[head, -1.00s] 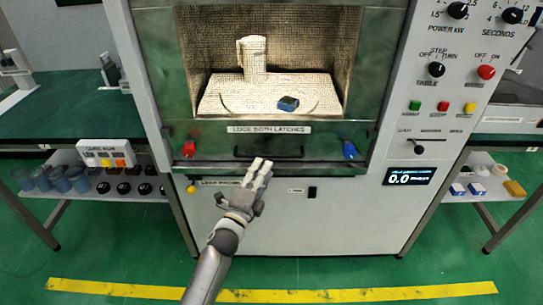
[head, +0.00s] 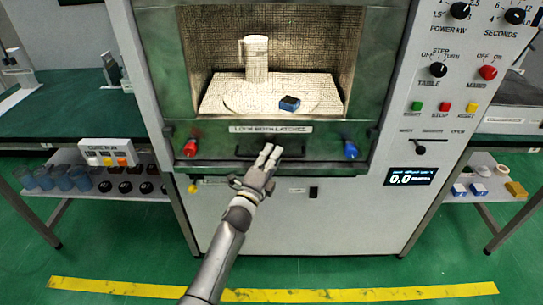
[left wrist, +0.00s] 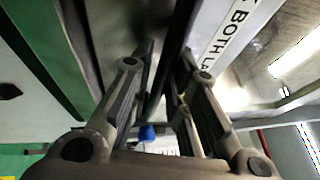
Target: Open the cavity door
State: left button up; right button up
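The cavity door (head: 215,135) is shut on the front of the big grey machine. Its dark handle bar (head: 246,150) runs level below the label "LOCK BOTH LATCHES". A red latch knob (head: 190,148) is at the left of the door's lower edge and a blue latch knob (head: 351,150) at the right. The blue knob also shows in the left wrist view (left wrist: 147,132). My left gripper (head: 270,152) is at the right half of the handle, its two fingers apart. In the left wrist view a dark strip lies between the fingers; contact is unclear. My right gripper is not in view.
Inside the lit cavity are a pale jug (head: 256,60) and a small dark-blue block (head: 289,103). The control panel (head: 440,110) with knobs and buttons is at right. Side tables with shelves (head: 60,195) flank the machine.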

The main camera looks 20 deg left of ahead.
pick_arm(q)
grip_shut()
